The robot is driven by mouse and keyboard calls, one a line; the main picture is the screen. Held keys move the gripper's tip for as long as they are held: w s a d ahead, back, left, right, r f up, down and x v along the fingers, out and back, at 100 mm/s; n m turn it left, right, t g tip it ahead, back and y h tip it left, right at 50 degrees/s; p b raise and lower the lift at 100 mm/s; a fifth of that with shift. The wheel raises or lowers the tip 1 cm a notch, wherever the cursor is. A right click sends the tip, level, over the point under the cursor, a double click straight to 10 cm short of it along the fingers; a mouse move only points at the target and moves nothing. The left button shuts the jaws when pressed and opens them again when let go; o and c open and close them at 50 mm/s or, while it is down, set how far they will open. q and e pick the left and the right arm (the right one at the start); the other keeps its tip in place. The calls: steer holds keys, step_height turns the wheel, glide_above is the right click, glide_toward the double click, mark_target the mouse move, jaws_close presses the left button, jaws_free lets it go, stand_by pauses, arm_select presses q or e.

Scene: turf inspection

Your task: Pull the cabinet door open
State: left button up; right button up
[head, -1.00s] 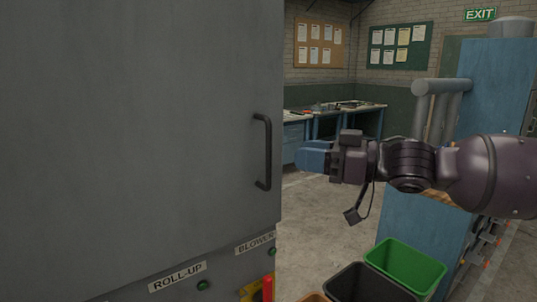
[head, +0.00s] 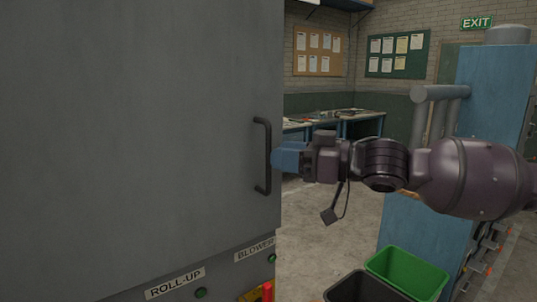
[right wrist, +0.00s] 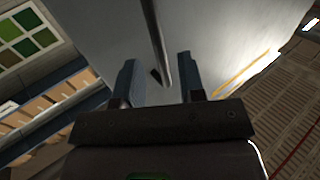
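The grey cabinet door (head: 130,120) fills the left of the head view and looks shut. Its dark vertical bar handle (head: 264,155) is near the door's right edge. My right gripper (head: 276,157), with blue fingers, is just right of the handle and points at it. In the right wrist view the two fingers of this gripper (right wrist: 160,75) are apart, and the handle (right wrist: 156,40) shows in the gap between them. I cannot tell whether the fingertips reach past the bar. My left gripper is not in view.
Below the door are labels, green buttons and a red switch (head: 267,291). A green bin (head: 408,272) and a black bin (head: 365,288) stand on the floor at lower right. A blue machine (head: 490,110) is at right, and a workbench (head: 350,115) is behind.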

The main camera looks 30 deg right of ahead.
mark_target(268, 192)
steer(key=shift+x, duration=1.8)
steer(key=shift+c, duration=0.5)
jaws_close()
